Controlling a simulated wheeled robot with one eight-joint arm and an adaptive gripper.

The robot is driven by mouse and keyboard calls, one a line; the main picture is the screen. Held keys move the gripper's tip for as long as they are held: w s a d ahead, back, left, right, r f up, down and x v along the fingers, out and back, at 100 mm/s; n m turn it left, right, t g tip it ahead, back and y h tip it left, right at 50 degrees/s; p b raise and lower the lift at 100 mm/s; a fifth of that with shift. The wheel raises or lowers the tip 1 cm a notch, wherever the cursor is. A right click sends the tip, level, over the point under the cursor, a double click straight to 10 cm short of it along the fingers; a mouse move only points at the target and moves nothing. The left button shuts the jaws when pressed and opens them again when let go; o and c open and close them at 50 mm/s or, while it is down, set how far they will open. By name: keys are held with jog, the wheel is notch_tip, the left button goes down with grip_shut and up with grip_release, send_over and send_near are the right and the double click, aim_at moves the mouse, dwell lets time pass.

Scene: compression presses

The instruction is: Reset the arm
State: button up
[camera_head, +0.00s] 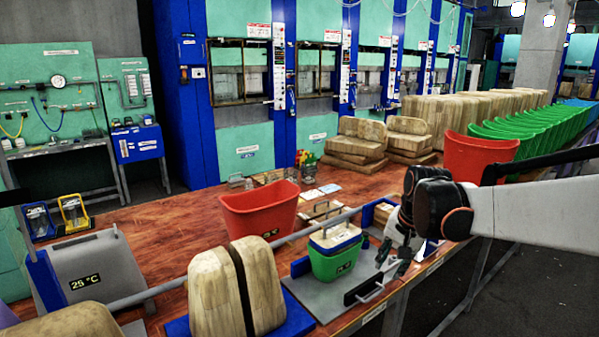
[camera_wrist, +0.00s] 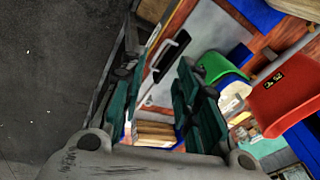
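My arm reaches in from the right in the head view, with dark joints and a white link. My gripper (camera_head: 391,266) hangs beside the front edge of the wooden table (camera_head: 160,225), to the right of a green bin (camera_head: 334,262). In the wrist view my gripper (camera_wrist: 158,88) has its two dark green fingers spread apart. Nothing is held between them. The grey plate (camera_wrist: 205,50) with a black handle (camera_wrist: 172,56) shows beyond the fingers, and the green bin (camera_wrist: 216,68) is to their right.
A red bin (camera_head: 260,210) and wooden blocks (camera_head: 234,290) stand on the table, with a metal bar running across it. Stacked wood pieces (camera_head: 356,142) and a row of green bins (camera_head: 530,128) are farther back. Dark open floor (camera_wrist: 45,75) lies left in the wrist view.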

jog(key=s+a+n+t, duration=0.1)
jog(key=s+n, duration=0.2)
jog(key=s, duration=1)
jog(key=s+a+r+n+t, duration=0.1)
jog(key=s+n, duration=0.3)
jog(key=s, duration=0.9)
jog(key=shift+a+t+h, duration=0.4)
jog(key=shift+a+t, duration=0.05)
jog(key=shift+t, duration=0.35)
